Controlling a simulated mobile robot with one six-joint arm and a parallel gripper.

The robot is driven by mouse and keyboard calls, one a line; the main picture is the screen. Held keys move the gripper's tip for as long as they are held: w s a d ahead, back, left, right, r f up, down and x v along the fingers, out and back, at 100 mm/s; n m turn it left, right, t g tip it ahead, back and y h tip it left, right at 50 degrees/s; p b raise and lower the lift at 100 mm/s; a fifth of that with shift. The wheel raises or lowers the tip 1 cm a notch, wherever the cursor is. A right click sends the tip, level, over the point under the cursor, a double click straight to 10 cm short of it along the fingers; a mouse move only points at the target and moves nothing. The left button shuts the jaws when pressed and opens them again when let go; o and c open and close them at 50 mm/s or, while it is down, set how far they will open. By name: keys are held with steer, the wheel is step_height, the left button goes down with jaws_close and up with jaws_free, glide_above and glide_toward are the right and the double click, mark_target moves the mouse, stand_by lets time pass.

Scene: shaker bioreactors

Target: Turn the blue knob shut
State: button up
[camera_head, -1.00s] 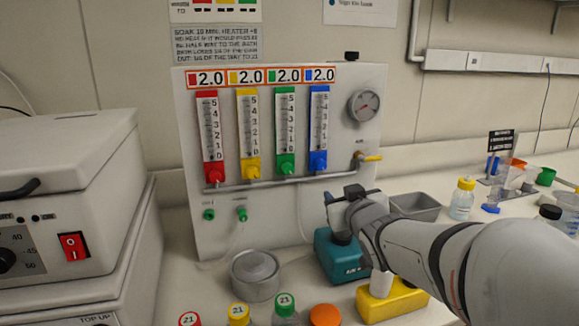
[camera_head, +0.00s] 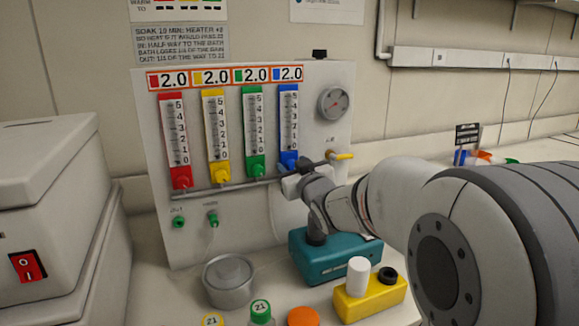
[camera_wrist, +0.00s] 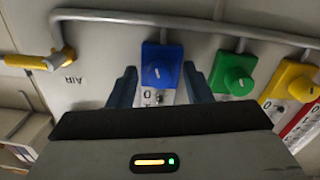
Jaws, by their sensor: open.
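The blue knob (camera_head: 289,159) is at the foot of the blue flow tube on the white panel, the rightmost of the row. In the wrist view the blue knob (camera_wrist: 160,74) shows upside down, with a pale line on its face. My gripper (camera_wrist: 161,86) is open, one finger on each side of the knob in that view, with gaps to both. I cannot tell how far short of the knob the fingertips are. In the head view my gripper (camera_head: 298,172) is at the panel and partly covers the knob's lower part.
The green knob (camera_wrist: 238,80) is close beside one finger. The yellow knob (camera_head: 220,174) and red knob (camera_head: 181,180) are further along the grey pipe (camera_head: 225,188). A yellow-handled air valve (camera_head: 342,156) is to the right. A teal box (camera_head: 325,262) stands below my arm.

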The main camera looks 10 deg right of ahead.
steer(key=shift+c, duration=0.3)
steer(key=c, duration=0.9)
steer(key=shift+f+n+b, duration=0.15)
steer(key=shift+n+b, duration=0.15)
steer(key=shift+b, duration=0.25)
